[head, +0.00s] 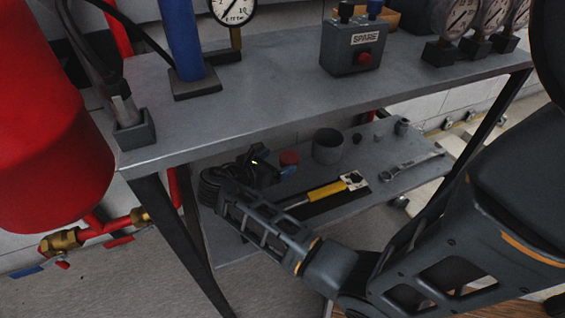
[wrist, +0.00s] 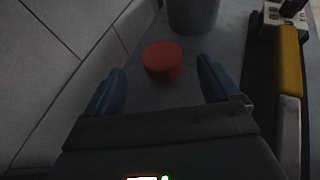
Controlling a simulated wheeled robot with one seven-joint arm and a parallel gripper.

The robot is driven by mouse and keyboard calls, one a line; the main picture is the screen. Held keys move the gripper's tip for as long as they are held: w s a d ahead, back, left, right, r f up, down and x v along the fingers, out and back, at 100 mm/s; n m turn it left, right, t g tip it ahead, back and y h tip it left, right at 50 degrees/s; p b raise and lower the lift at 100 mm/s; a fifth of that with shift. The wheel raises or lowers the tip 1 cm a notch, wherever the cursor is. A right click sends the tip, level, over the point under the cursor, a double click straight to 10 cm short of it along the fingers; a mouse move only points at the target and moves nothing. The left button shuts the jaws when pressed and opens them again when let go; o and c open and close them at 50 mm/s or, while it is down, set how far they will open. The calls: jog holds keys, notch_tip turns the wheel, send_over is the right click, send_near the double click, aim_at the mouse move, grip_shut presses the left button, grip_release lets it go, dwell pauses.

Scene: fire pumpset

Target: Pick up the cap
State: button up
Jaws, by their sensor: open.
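The cap is a small red round piece (wrist: 163,62) on the grey lower shelf (wrist: 235,40) in the wrist view. It also shows in the head view (head: 289,158), just past the end of my arm. My gripper (wrist: 160,85) is open and empty, with its blue fingertips apart. The cap lies between and slightly beyond the fingertips, not touching either. In the head view my gripper (head: 262,165) reaches in under the upper shelf at the left part of the lower shelf, and its fingers are partly hard to make out.
A grey cup (head: 327,146) stands right behind the cap. A yellow-handled tool (head: 325,190) lies to its right, with a wrench (head: 415,166) farther right. The upper shelf (head: 270,85) hangs above, and a dark table leg (head: 180,240) stands at left.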

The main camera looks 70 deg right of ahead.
aim_at(289, 156)
jog(key=b+x, duration=0.1)
jog(key=x, duration=0.1)
jog(key=b+x, duration=0.2)
jog(key=x, duration=0.1)
jog(key=shift+s+d+f, duration=0.1)
jog(key=shift+s+f, duration=0.05)
jog(key=shift+f, duration=0.2)
jog(key=shift+s+d, duration=0.2)
jog(key=shift+d, duration=0.3)
jog(key=shift+c, duration=0.3)
jog(key=c, duration=1.1)
jog(key=shift+r, duration=0.1)
